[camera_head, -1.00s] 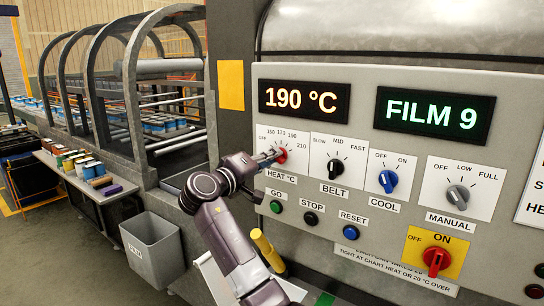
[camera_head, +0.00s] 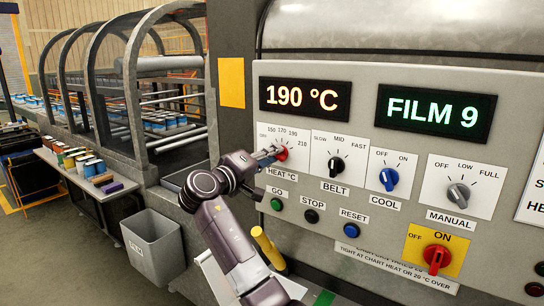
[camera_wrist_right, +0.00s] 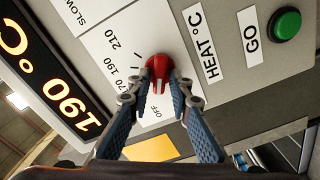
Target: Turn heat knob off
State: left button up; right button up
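The red heat knob (camera_head: 282,154) sits on a white dial plate (camera_head: 294,167) marked OFF, 150, 170, 190 and 210, above the HEAT °C label. In the right wrist view the knob (camera_wrist_right: 158,68) lies between the two fingertips. My right gripper (camera_head: 270,157) reaches in from the lower left and partly covers the dial. Its fingers (camera_wrist_right: 157,80) are closed in on both sides of the knob and seem to touch it. A pale mark on the knob shows between the fingers, on the side toward the OFF label (camera_wrist_right: 155,113). My left gripper is out of view.
The orange display (camera_head: 305,98) reads 190 °C and the green display (camera_head: 435,110) reads FILM 9. The belt knob (camera_head: 335,164), blue cool knob (camera_head: 388,179) and green GO button (camera_head: 276,204) are close by. A grey bin (camera_head: 152,245) stands at lower left.

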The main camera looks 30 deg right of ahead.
jog(key=v, duration=1.2)
jog(key=shift+f, duration=0.1)
